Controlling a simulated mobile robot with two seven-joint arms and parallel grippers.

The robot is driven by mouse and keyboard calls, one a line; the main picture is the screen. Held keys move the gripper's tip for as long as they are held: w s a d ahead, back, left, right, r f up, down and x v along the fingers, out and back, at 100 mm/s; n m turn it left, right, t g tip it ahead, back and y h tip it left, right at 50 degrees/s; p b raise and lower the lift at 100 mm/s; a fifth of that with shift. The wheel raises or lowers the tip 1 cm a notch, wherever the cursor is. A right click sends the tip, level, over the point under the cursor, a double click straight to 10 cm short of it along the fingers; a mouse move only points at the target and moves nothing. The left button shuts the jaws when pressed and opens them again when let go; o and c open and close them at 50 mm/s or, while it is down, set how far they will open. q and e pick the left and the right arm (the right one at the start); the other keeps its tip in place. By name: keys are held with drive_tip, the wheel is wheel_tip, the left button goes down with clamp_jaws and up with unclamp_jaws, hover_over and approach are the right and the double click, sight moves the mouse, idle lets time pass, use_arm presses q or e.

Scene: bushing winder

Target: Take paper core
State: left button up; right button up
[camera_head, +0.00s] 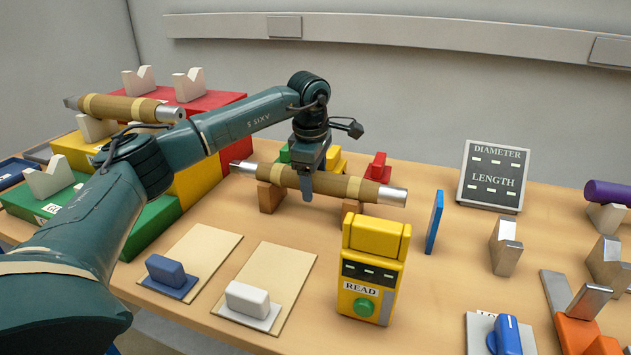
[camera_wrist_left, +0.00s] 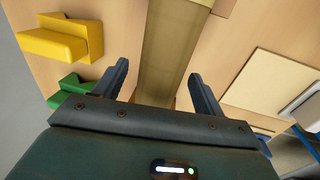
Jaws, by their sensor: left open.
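A brown paper core (camera_head: 338,185) with tan bands and metal ends rests across two wooden V-blocks in the middle of the table. My left gripper (camera_head: 307,190) is over the core, left of its middle. In the left wrist view the open fingers (camera_wrist_left: 160,85) stand on either side of the core (camera_wrist_left: 165,50), with a gap visible on both sides. A second similar core (camera_head: 120,107) lies on white V-blocks at the left. My right gripper is in neither view.
A yellow reader box (camera_head: 372,270) with a green button stands in front of the core. A blue upright plate (camera_head: 434,222) and a diameter and length display (camera_head: 493,176) are to its right. Two beige pads (camera_head: 266,283) lie at the front left.

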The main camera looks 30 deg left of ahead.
use_arm(q)
drive_tip(key=shift+f, duration=0.3)
drive_tip(key=shift+c, duration=0.3)
clamp_jaws()
drive_tip(key=shift+w+r, duration=0.1)
drive_tip(key=shift+r, duration=0.05)
